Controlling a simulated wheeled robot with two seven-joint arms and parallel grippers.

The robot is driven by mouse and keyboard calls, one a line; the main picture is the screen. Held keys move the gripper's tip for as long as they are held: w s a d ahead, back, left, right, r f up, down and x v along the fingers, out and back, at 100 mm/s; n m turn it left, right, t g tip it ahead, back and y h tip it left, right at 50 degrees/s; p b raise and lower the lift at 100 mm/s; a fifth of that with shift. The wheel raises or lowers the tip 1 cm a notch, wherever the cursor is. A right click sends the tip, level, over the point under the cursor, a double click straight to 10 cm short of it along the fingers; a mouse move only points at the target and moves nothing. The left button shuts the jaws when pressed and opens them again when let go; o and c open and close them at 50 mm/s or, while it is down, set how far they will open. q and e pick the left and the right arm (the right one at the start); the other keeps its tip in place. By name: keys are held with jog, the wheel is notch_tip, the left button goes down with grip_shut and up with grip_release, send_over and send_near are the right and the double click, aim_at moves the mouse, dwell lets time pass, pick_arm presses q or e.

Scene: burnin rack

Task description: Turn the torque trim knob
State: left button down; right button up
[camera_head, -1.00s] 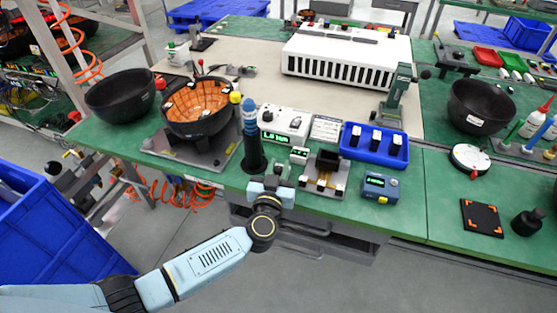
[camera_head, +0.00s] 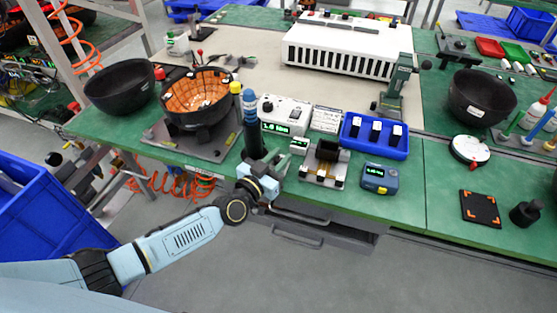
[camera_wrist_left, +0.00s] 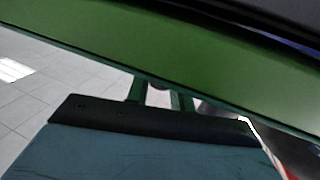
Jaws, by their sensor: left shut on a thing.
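My left gripper (camera_head: 282,163) is at the front edge of the green bench, beside the dark-blue driver (camera_head: 251,122) in its black holder. Behind the gripper stand a white controller (camera_head: 285,111) with a lit green display and a small display unit (camera_head: 299,144). The exact readings are too small to trust. My right gripper is not in view.
Right of the gripper are a metal fixture (camera_head: 325,167), a blue-grey meter (camera_head: 379,178) and a blue tray (camera_head: 372,148). An orange-lined bowl (camera_head: 200,100) stands to the left. A drawer handle (camera_head: 297,236) sits below the bench front.

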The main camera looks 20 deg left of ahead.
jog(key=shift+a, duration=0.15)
pick_arm(q)
jog(key=c, duration=1.3)
grip_release()
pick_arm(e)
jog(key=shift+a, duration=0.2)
pick_arm(q)
jog(key=shift+o, duration=0.2)
jog(key=shift+s, duration=0.1)
jog(key=p+v, duration=0.2)
jog(key=v, duration=1.1)
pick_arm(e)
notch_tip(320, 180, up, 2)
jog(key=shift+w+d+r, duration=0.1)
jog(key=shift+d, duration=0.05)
pick_arm(q)
jog(key=shift+s+a, duration=0.1)
